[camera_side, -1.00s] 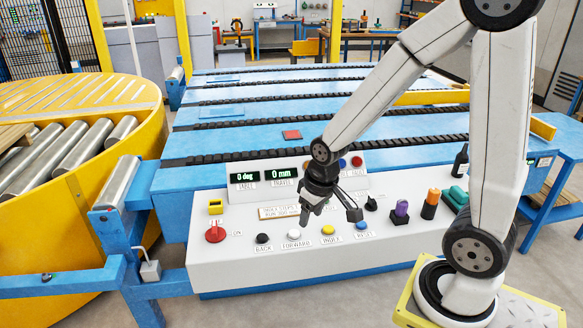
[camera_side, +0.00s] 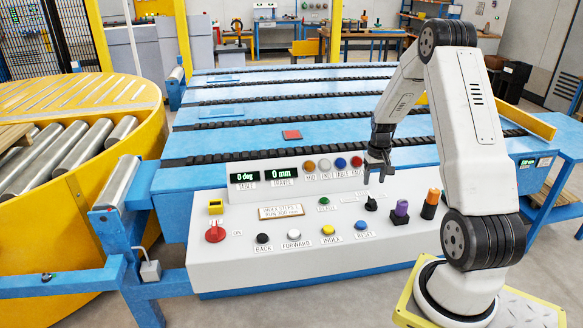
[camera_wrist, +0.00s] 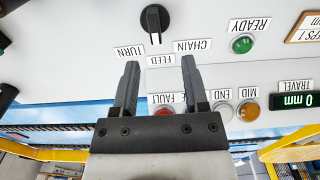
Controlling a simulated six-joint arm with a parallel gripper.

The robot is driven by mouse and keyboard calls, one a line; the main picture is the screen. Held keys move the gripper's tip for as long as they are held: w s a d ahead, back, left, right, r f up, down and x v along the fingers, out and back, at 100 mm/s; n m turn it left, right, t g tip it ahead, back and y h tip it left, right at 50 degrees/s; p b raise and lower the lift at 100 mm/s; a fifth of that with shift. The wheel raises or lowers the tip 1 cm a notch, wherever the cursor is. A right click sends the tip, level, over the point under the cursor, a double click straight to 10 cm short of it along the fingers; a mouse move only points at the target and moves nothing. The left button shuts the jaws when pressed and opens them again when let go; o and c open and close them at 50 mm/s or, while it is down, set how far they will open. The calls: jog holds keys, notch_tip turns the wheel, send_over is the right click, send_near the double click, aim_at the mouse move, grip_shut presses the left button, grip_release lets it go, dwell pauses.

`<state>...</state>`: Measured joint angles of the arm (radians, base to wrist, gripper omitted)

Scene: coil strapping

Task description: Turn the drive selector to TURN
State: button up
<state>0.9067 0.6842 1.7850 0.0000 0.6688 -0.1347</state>
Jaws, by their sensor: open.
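The drive selector is a black rotary knob (camera_side: 371,203) on the sloped front of the white control console. In the wrist view the knob (camera_wrist: 154,20) is upside down, with TURN (camera_wrist: 130,52), FEED (camera_wrist: 160,61) and CHAIN (camera_wrist: 192,46) labels around it. Its bar lies in line with the FEED label, between TURN and CHAIN. My gripper (camera_side: 376,174) is above the knob in the side view, apart from it. In the wrist view my gripper (camera_wrist: 160,64) has its two fingers spread with nothing between them, short of the knob.
A purple-topped knob (camera_side: 401,210) and an orange-topped one (camera_side: 430,203) stand just right of the selector. A green READY lamp (camera_side: 324,202) is to its left. A row of coloured lamps (camera_side: 325,164) and displays (camera_side: 264,178) stands behind. Push buttons (camera_side: 328,230) line the front.

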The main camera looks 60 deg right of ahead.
aim_at(373, 199)
jog(key=shift+s+d+f, duration=0.15)
jog(key=shift+s+d, duration=0.1)
jog(key=shift+d, duration=0.1)
jog(key=shift+f, duration=0.1)
jog(key=shift+f, duration=3.8)
grip_shut()
